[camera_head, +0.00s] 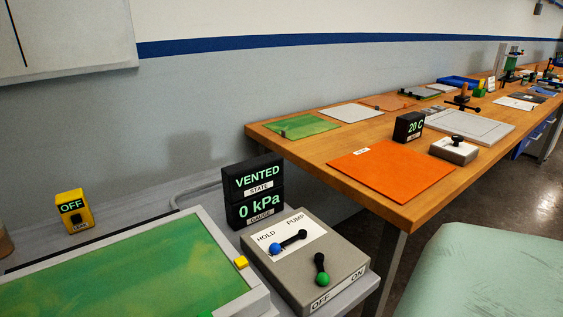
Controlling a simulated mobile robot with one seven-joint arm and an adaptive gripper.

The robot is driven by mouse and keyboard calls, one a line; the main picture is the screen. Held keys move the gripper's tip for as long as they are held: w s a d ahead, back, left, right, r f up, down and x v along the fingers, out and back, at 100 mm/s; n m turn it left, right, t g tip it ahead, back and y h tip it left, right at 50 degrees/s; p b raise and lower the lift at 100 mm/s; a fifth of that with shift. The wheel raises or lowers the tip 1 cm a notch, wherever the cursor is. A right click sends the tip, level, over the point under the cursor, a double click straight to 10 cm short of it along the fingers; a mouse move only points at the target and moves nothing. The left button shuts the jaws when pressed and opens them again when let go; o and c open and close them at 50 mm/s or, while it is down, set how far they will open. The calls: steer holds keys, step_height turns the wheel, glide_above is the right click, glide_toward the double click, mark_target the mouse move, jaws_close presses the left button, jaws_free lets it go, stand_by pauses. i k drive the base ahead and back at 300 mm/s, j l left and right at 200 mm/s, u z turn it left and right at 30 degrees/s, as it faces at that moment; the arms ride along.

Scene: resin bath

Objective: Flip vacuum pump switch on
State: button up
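A grey control box (305,262) stands at the lower middle, on the near bench. Its green-knobbed lever (322,280) points towards the front edge, on the side of the OFF label (320,303). The ON label (357,275) is farther right on the same front face. A second lever with a blue knob (275,249) lies towards the word HOLD, with PUMP to its upper right. Behind the box, black displays read VENTED (257,177) and 0 kPa (255,209). My gripper is not in view.
A grey-framed tray with a green sheet (130,272) lies left of the box, with a yellow OFF/LEAK unit (74,212) behind it. A wooden bench (310,152) runs to the back right. A pale green surface (490,275) fills the lower right.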

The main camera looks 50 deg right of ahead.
mark_target(323, 278)
steer(key=k+l+z, duration=0.15)
steer(key=z, duration=0.2)
steer(key=k+l+z, duration=0.15)
steer(key=l+z, duration=0.2)
steer(key=k+l+z, duration=0.1)
steer(key=z, duration=0.2)
steer(key=j+z, duration=0.15)
steer(key=z, duration=0.25)
steer(key=i+j+z, duration=0.1)
steer(key=z, duration=0.15)
